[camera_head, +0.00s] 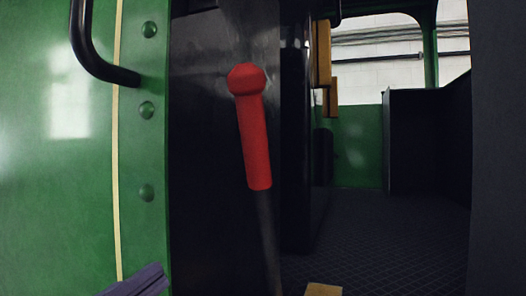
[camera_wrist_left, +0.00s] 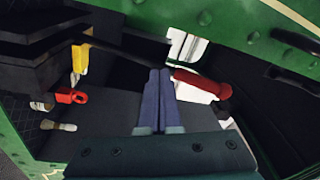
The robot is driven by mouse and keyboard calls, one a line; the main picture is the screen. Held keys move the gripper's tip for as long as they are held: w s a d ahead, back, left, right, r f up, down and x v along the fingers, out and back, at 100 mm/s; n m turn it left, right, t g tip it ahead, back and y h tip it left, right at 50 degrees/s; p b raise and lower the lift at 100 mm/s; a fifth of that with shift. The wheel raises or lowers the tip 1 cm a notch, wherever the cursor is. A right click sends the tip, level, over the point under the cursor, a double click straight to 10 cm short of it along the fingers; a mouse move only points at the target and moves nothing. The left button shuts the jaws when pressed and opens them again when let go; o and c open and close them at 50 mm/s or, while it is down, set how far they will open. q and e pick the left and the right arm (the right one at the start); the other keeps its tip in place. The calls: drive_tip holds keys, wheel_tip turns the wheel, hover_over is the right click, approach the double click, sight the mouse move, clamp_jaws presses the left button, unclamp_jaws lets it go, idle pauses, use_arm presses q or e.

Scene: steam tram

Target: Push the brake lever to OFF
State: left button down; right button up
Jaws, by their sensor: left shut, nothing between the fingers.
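The brake lever (camera_head: 254,140) has a red grip with a knob on top and a dark shaft running down out of the picture. It stands nearly upright, its top tilted slightly left, in front of a dark panel. In the left wrist view the lever's red grip (camera_wrist_left: 203,83) lies just right of my fingertips, its dark shaft running to the upper left. My left gripper (camera_head: 155,276) shows only in part, at the bottom left of the head view. Its two blue-grey fingers (camera_wrist_left: 160,74) are shut and empty. Whether they touch the lever I cannot tell. No OFF marking is readable.
A green riveted wall (camera_head: 60,190) with a black handrail (camera_head: 88,62) is at the left. A dark patterned floor (camera_head: 380,230) opens at the right. A tan block (camera_head: 323,290) shows at the bottom edge. The left wrist view also shows a red fitting (camera_wrist_left: 70,96).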

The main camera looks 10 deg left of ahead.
sight(238, 109)
use_arm(q)
drive_tip(key=s+d+r+m+t+h, duration=0.1)
drive_tip(key=s+d+r+m+h, duration=0.1)
drive_tip(key=r+m+h, duration=0.1)
drive_tip(key=s+d+r+m+t+h+b, duration=0.1)
drive_tip(key=s+r+m+h, duration=0.1)
drive_tip(key=r+m+h, duration=0.2)
drive_tip(key=m+h, duration=0.2)
drive_tip(key=m, duration=0.2)
drive_tip(key=shift+s+d+r, duration=0.15)
drive_tip(key=shift+s+d, duration=0.2)
drive_tip(key=p+x, duration=0.1)
drive_tip(key=x, duration=0.3)
drive_tip(key=a+p+x, duration=0.1)
drive_tip(key=p+x, duration=0.1)
drive_tip(key=x, duration=0.2)
drive_tip(key=p+x, duration=0.2)
drive_tip(key=x, duration=0.2)
drive_tip(key=shift+w+a+r, duration=0.35)
drive_tip(key=shift+w, duration=0.05)
drive_tip(key=shift+w+a+r, duration=0.2)
drive_tip(key=shift+w+a, duration=0.05)
drive_tip(key=shift+w, duration=0.25)
